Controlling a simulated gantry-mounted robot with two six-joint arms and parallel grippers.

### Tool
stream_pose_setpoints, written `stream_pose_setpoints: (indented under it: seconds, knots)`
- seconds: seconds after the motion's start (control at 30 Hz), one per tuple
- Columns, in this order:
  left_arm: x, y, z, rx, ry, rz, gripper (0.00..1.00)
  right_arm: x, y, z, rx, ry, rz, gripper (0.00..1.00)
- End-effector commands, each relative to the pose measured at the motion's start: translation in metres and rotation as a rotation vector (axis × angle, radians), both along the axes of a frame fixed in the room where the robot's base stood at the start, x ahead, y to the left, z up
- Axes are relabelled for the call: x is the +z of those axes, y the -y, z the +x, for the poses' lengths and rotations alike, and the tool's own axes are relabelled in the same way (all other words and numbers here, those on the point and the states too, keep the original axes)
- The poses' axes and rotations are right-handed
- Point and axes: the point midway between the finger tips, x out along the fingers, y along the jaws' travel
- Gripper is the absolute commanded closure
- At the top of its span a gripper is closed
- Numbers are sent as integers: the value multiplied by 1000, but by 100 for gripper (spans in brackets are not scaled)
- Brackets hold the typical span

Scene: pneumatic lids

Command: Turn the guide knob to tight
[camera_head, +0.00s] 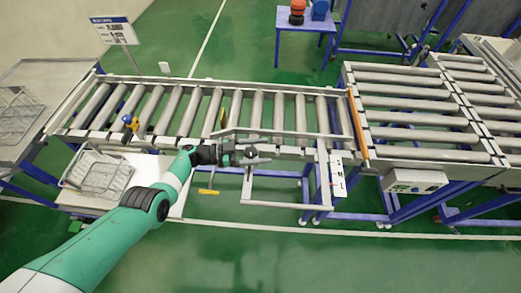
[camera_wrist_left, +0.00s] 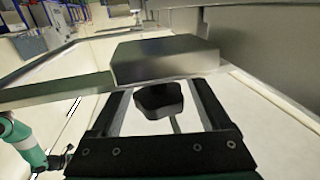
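The guide knob (camera_wrist_left: 158,100) is a dark, lobed knob beneath a grey metal block (camera_wrist_left: 165,58) in the left wrist view. My left gripper (camera_wrist_left: 160,108) is open, with one dark finger on each side of the knob. Gaps show between the knob and both fingers. In the head view my left gripper (camera_head: 236,157) is at the near side rail of the roller conveyor, beside the small dark knob (camera_head: 251,152). Any tight or loose marking is too small to read.
The roller conveyor (camera_head: 190,139) runs behind the gripper. A wire basket (camera_head: 100,172) stands left of my arm. A yellow T-shaped handle (camera_head: 208,191) hangs below the rail. A white control box (camera_head: 412,181) is at the right. The green floor in front is clear.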

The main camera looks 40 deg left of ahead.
Motion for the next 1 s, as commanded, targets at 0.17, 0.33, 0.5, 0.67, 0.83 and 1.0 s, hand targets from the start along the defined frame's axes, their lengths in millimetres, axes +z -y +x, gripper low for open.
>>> stream_pose_setpoints:
  seconds: [0.17, 0.33, 0.5, 0.67, 0.83, 1.0]
  knots:
    - [0, 0, 0, 0, 1, -1, 20, 0, 0, 0, 0, 0, 0, 50]
    - [2, -8, -8, 2, 0, 0, 20, 4, 0, 0, 0, 0, 0, 50]
    - [3, -30, -32, 4, 1, -1, 20, 12, 0, 0, 0, 0, 0, 50]
    - [2, -46, -50, 2, 1, -1, 20, 13, 0, 0, 0, 0, 0, 50]
    - [1, -51, -56, 0, 0, 0, 20, 13, 0, 0, 0, 0, 0, 50]
    - [1, -51, -56, 0, 0, 0, 20, 13, 0, 0, 0, 0, 0, 50]
